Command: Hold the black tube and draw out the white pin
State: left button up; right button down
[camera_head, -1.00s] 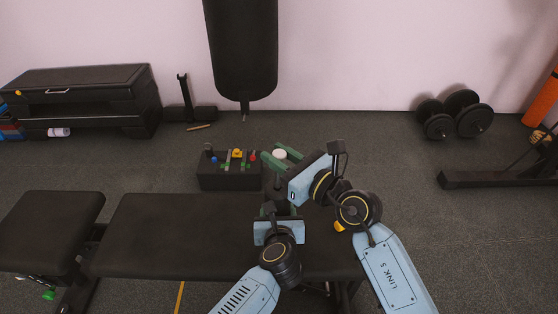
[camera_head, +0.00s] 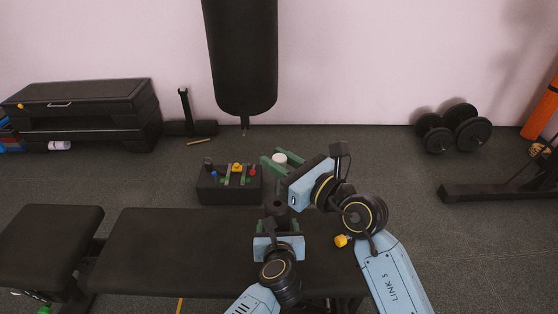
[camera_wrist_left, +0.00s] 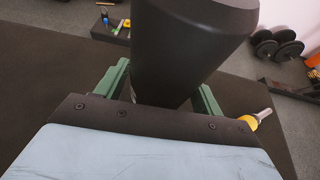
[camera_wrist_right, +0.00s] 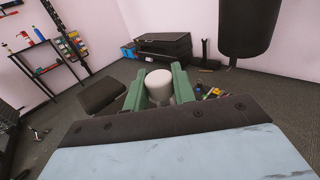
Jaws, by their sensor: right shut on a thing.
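The black tube (camera_head: 278,205) stands upright over the bench; it fills the middle of the left wrist view (camera_wrist_left: 190,45). My left gripper (camera_head: 278,238) is around it, one green finger on each side. In the left wrist view the fingers are apart, with narrow gaps beside the tube. The white pin (camera_head: 280,158) shows as a pale round end above the tube. My right gripper (camera_head: 277,166) is shut on it, also seen in the right wrist view (camera_wrist_right: 159,86). Whether the pin's lower end is inside the tube is hidden.
The black padded bench (camera_head: 170,245) lies under the grippers. A yellow object (camera_head: 342,240) lies on its right part. Behind stands a dark box (camera_head: 228,190) with coloured items on top. A punching bag (camera_head: 242,60) hangs behind it. Dumbbells (camera_head: 455,128) sit far right.

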pick_arm(q)
jog(key=shift+o, duration=1.1)
jog(key=shift+s, duration=0.1)
